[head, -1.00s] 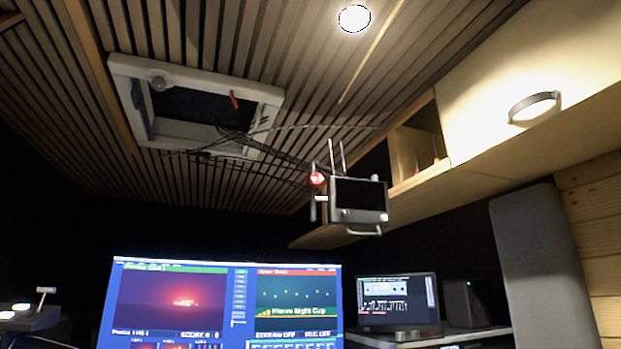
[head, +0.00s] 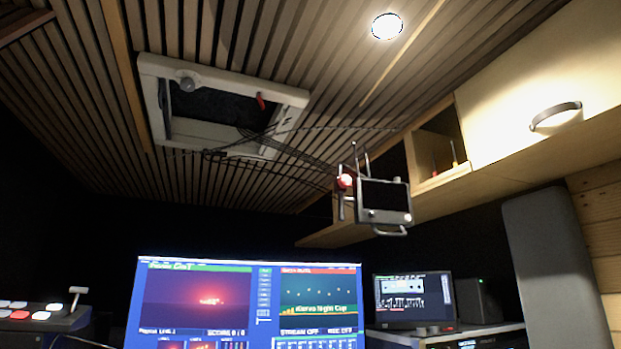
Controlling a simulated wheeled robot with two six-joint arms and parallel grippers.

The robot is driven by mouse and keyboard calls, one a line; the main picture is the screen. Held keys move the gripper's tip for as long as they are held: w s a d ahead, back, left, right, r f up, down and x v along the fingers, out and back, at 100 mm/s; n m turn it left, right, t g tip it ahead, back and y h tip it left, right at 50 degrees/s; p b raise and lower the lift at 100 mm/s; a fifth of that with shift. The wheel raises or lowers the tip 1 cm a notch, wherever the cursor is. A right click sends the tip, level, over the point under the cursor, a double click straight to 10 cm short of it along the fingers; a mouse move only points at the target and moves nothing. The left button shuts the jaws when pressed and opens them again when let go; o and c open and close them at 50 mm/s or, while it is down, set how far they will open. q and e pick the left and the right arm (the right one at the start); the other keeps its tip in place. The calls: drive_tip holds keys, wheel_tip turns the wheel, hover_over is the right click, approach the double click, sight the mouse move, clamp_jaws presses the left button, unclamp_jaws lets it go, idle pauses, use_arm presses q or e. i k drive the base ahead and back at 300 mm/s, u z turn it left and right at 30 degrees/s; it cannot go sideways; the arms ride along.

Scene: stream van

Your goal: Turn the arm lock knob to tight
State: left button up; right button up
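Neither of my grippers is in view. I cannot identify a knob clearly marked as the arm lock knob. A small monitor-like device (head: 384,202) with a dark screen hangs below the ceiling at centre right. It has upright rods, a round red lit part (head: 345,181) on its left side and small knobs on its lower front. No marking or setting can be read on any of these.
The open ceiling hatch (head: 151,110) has a red handle (head: 260,101) and dangling cables. A large screen (head: 250,261) stands below, with a smaller screen (head: 414,298) at its right. A button panel (head: 45,322) is at lower left. An overhead cabinet (head: 550,70) is at right.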

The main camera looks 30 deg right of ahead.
sight(344, 181)
drive_tip(key=k, duration=0.65)
drive_tip(key=z, duration=0.8)
drive_tip(key=i, duration=0.5)
